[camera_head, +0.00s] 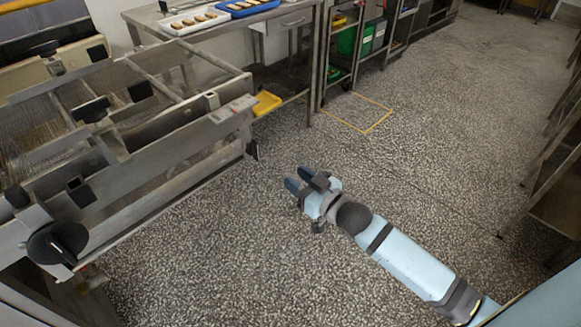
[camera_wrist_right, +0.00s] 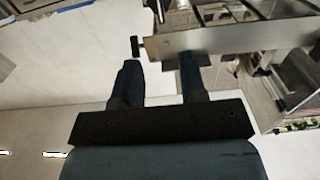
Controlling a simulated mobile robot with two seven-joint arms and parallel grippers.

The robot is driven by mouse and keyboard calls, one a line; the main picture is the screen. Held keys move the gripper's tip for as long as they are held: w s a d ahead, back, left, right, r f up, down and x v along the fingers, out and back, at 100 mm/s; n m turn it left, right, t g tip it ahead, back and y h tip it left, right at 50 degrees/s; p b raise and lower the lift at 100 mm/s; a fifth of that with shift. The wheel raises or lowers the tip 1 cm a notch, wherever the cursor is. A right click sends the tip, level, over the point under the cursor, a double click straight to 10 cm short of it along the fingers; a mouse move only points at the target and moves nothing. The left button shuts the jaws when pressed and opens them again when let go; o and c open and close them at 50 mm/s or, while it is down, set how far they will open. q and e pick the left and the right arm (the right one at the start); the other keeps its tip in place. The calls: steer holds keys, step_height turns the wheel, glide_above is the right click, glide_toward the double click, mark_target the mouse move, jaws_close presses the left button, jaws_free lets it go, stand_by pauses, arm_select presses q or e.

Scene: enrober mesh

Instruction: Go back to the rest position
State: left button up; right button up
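My right gripper (camera_head: 297,179) is over the speckled floor near the middle of the head view, with my arm coming in from the lower right. Its two dark blue fingers stand apart and hold nothing. In the right wrist view the fingers (camera_wrist_right: 160,66) also show apart, with an empty gap between them. The gripper is to the right of the enrober machine (camera_head: 150,165) and does not appear to touch it. My left gripper is not in view.
A steel table (camera_head: 290,20) at the back holds a white tray (camera_head: 190,30) and a blue tray (camera_head: 235,15) with bars. A yellow object (camera_head: 266,103) sits at the machine's far corner. A rack (camera_head: 548,190) stands at right. The floor between is clear.

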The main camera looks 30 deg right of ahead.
steer(key=s+a+f+m+g+h, duration=0.1)
steer(key=s+a+f+g, duration=0.25)
steer(key=s, duration=0.65)
steer(key=s+a+f+g+h, duration=0.15)
steer(key=s+a+f, duration=0.25)
steer(key=s, duration=0.5)
arm_select(q)
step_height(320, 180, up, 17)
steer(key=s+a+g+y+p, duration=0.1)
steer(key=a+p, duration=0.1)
steer(key=p, duration=2.7)
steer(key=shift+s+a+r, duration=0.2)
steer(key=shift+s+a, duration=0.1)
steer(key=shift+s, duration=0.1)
arm_select(e)
step_height(320, 180, up, 18)
steer(key=s+d+g, duration=0.1)
steer(key=s+d, duration=0.1)
steer(key=shift+d+f, duration=0.25)
steer(key=shift+d, duration=0.1)
steer(key=shift+w+h, duration=0.1)
steer(key=shift+h, duration=0.15)
